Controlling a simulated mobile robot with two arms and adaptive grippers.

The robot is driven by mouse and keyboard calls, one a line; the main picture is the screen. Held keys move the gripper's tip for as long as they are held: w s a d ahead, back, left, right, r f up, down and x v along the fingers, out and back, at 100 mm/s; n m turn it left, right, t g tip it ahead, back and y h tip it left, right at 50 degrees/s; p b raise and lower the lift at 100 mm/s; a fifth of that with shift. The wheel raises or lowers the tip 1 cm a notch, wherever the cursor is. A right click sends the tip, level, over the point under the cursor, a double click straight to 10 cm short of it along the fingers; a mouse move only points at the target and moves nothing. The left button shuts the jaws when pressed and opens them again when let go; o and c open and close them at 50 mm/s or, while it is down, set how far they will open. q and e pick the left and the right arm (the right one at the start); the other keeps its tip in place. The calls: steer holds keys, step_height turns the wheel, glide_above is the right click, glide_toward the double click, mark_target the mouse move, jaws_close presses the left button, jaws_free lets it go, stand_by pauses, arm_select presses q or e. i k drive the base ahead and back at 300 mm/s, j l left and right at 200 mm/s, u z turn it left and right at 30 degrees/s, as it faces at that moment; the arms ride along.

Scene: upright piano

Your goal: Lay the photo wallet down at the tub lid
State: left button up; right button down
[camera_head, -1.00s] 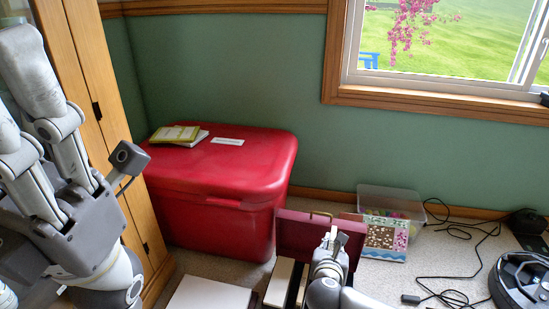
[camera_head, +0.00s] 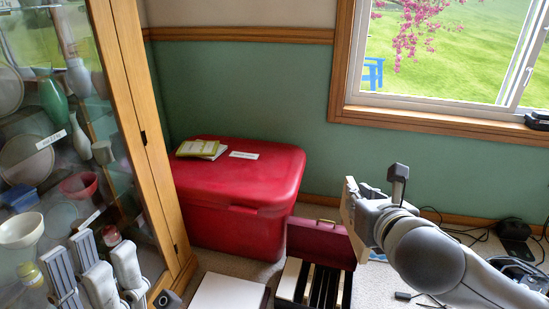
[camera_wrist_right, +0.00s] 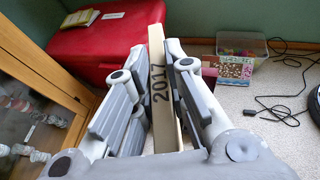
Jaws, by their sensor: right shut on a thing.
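My right gripper (camera_head: 372,212) is shut on a thin cream photo wallet (camera_head: 347,207), held upright in the air to the right of the red tub. In the right wrist view the wallet (camera_wrist_right: 160,95) stands between the fingers with "2017" on its edge. The red tub lid (camera_head: 240,170) is closed on the tub by the wall. A yellow-green booklet (camera_head: 201,149) and a white label (camera_head: 244,155) lie on its top, with bare lid around them. My left gripper (camera_head: 95,268) is low at the left, empty, its fingers apart before the cabinet.
An open burgundy case (camera_head: 320,243) with dark and cream slots stands on the floor in front of the tub. A white-topped box (camera_head: 228,292) is beside it. A glass cabinet (camera_head: 150,150) borders the left. A clear bin (camera_wrist_right: 241,46) and cables lie right.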

mark_target(293, 166)
steer(key=i+l+u, duration=1.05)
steer(key=l, duration=0.15)
steer(key=k+j, duration=0.05)
